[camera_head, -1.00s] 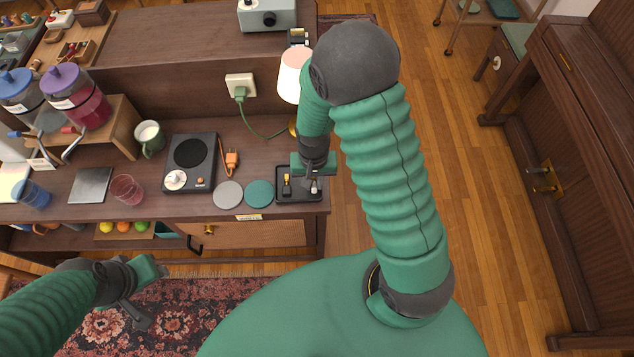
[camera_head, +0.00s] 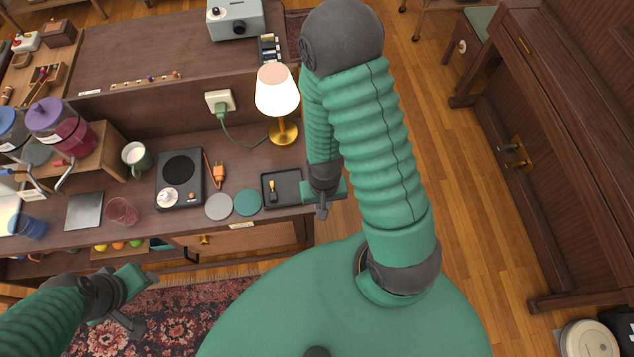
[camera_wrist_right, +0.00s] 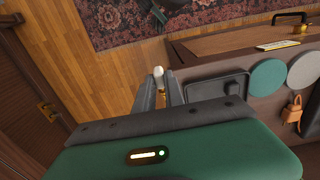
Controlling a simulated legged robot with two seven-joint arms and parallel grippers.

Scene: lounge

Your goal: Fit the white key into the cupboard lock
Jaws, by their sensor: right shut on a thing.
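My right gripper (camera_head: 322,210) is just past the right end of the counter. In the right wrist view its fingers (camera_wrist_right: 160,88) are shut on the white key (camera_wrist_right: 158,73), whose pale end shows between the tips. The fingers hide the rest of it. The cupboard door (camera_head: 255,237) is below the counter's front edge. Its brass lock (camera_head: 205,240) sits near the dark handle, left of my right gripper; it also shows in the right wrist view (camera_wrist_right: 299,29). My left gripper (camera_head: 128,308) hangs over the rug at lower left; I cannot tell its opening.
A lit lamp (camera_head: 277,92), two round coasters and a hot plate (camera_head: 180,168) stand nearby. Open floor lies right of the counter.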

